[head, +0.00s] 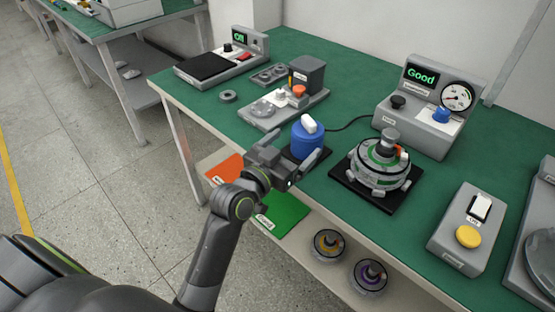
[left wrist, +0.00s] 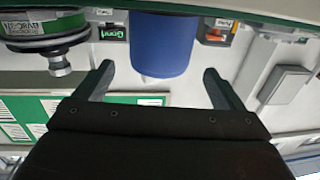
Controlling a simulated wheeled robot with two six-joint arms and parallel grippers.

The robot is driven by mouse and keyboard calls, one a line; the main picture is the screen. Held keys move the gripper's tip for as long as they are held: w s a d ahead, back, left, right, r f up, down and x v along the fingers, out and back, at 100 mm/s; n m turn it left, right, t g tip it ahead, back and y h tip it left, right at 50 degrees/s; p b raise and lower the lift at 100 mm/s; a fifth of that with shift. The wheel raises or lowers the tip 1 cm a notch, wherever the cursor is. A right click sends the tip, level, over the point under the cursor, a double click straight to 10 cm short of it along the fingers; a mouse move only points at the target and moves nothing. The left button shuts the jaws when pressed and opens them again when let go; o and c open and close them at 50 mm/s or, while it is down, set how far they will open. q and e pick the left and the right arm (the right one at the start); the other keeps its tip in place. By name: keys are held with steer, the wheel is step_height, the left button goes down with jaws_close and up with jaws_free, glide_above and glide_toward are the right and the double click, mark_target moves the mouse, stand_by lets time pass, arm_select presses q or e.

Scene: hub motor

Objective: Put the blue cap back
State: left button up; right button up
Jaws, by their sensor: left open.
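The blue cap (head: 307,140), a blue cylinder with a white handle on top, stands upright on a dark pad on the green bench. My left gripper (head: 297,156) is open at its near side, with one finger toward each side of the cap. In the left wrist view the cap (left wrist: 160,45) appears between the open fingers (left wrist: 157,80), with a gap on both sides. The hub motor (head: 383,162), grey with a green ring, sits on a black pad to the right of the cap. My right gripper is not in view.
A gauge box (head: 425,110) reading "Good" stands behind the motor. A switch box (head: 465,230) with a yellow button is at right. A grey fixture (head: 285,105) stands behind the cap. The lower shelf holds orange and green sheets (head: 283,215) and two round parts.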

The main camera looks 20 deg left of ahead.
arm_select(q)
steer(key=v, duration=0.6)
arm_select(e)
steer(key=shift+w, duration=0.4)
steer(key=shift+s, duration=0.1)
